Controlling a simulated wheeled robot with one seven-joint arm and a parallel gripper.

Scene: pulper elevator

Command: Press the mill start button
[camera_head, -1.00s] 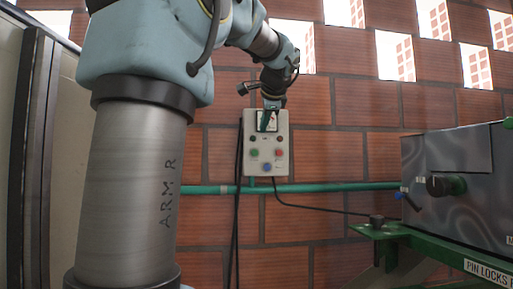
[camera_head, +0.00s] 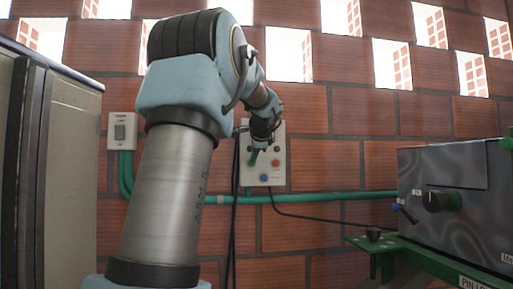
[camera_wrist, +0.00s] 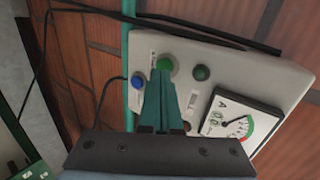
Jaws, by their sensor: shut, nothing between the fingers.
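The control box (camera_head: 272,180) is a pale panel on the brick wall, mid-picture in the head view; it fills much of the wrist view (camera_wrist: 228,66). In the wrist view it has a green button (camera_wrist: 168,62), a blue button (camera_wrist: 138,80), a dark green round part (camera_wrist: 202,73) and a dial gauge (camera_wrist: 234,124). The head view also shows a red button (camera_head: 276,162). My gripper (camera_wrist: 163,72) is shut and empty. Its fingertips overlap the lower edge of the green button in the wrist view; I cannot tell whether they touch it. Labels are unreadable.
A switch box (camera_head: 124,131) hangs on the wall at left. A green conduit (camera_head: 330,196) runs along the wall, and black cables hang below the control box. A grey machine (camera_head: 455,215) on a green frame stands at right, a cabinet (camera_head: 70,150) at left.

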